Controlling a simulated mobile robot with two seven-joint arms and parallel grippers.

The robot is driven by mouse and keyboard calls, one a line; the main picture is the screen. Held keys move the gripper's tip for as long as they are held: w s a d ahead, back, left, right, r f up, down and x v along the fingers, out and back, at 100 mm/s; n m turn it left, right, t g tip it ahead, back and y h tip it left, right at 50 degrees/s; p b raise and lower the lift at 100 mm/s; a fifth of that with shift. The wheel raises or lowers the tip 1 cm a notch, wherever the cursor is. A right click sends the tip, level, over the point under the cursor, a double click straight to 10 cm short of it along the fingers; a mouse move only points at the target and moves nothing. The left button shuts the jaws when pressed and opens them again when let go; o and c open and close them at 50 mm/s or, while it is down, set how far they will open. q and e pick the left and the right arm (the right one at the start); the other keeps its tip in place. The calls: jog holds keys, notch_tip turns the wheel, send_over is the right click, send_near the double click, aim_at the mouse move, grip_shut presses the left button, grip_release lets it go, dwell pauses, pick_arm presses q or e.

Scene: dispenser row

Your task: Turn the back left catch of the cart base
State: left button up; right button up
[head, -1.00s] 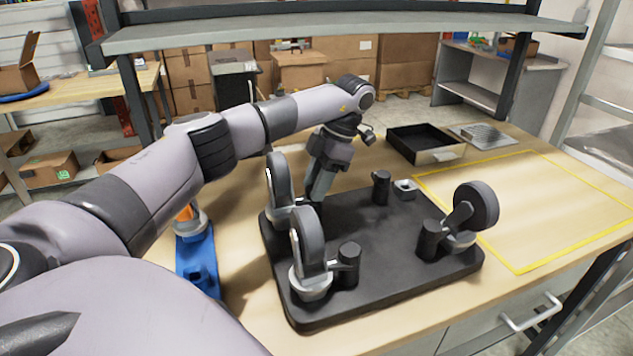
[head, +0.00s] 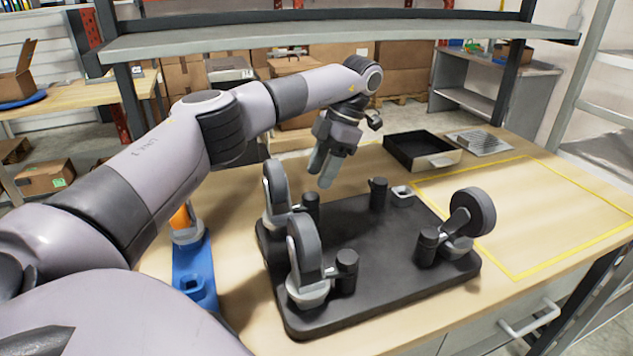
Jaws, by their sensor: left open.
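The cart base (head: 366,290) is a black plate lying on the wooden table, with three wheels standing up from it. The back left catch (head: 311,206) is a short black post beside the back left wheel (head: 275,190), which partly hides its surroundings. Other black catches stand at the front left (head: 346,268), front right (head: 427,247) and back right (head: 379,193). My left gripper (head: 322,170) is open and empty, its fingers pointing down above the back left catch and apart from it. How far the catch is turned is hard to tell. My right gripper is not in view.
An empty grey seat (head: 402,192) sits at the plate's back right corner. A blue holder (head: 193,270) stands left of the plate. A black tray (head: 420,152) lies behind it. A yellow-outlined area (head: 540,210) on the right is clear. A shelf (head: 340,31) spans overhead.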

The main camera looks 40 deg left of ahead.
pick_arm(q)
jog(key=shift+v, duration=1.2)
jog(key=shift+f, duration=0.1)
